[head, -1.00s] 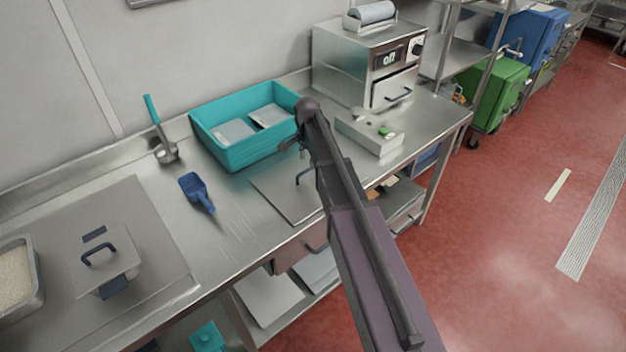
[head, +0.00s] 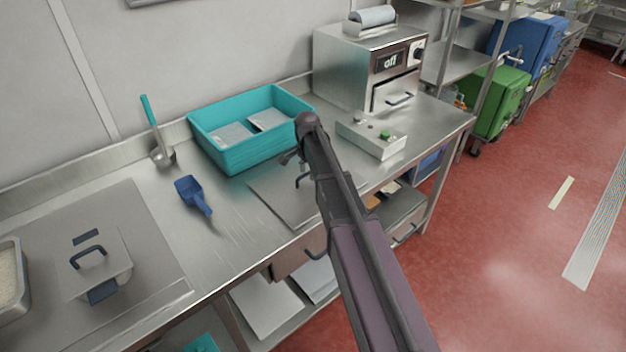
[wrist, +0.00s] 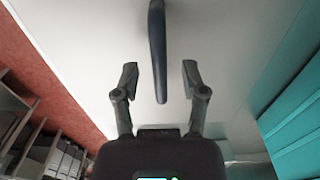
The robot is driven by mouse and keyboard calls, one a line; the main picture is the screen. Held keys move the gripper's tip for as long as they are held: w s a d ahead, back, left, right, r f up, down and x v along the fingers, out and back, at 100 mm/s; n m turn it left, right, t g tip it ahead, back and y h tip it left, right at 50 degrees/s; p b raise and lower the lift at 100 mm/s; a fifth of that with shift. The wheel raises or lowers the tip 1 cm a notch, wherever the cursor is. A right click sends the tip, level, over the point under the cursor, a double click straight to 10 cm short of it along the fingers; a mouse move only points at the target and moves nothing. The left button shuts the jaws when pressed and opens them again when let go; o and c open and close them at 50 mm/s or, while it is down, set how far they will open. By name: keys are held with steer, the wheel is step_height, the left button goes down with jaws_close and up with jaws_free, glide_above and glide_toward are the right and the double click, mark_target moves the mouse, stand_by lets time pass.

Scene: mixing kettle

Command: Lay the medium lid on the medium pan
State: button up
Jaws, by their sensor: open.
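A flat metal lid (head: 268,200) lies on the steel counter in front of the teal crate, partly hidden by my arm; I take it for the medium lid. My gripper (head: 290,158) is open just above this lid, mostly hidden by the arm. In the wrist view, the dark handle (wrist: 157,50) reaches in between the open fingertips of my gripper (wrist: 160,78), apart from both. A pan holding pale grains (head: 10,283) is at the far left, cut off by the picture edge; I cannot tell whether it is the medium pan.
A lidded metal pan (head: 122,268) stands at left. A blue scoop (head: 193,194), a teal-handled ladle (head: 160,152) and the teal crate (head: 233,160) are behind. A control box (head: 372,138) and a machine (head: 345,75) stand at right. The counter between scoop and lid is clear.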

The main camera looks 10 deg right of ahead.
steer(key=shift+c, duration=0.2)
jaws_close()
steer(key=shift+r, duration=0.1)
steer(key=shift+r+p, duration=2.4)
steer(key=shift+p, duration=0.15)
step_height(320, 180, up, 10)
steer(key=p, duration=0.9)
steer(key=shift+f, duration=0.25)
steer(key=shift+d, duration=0.15)
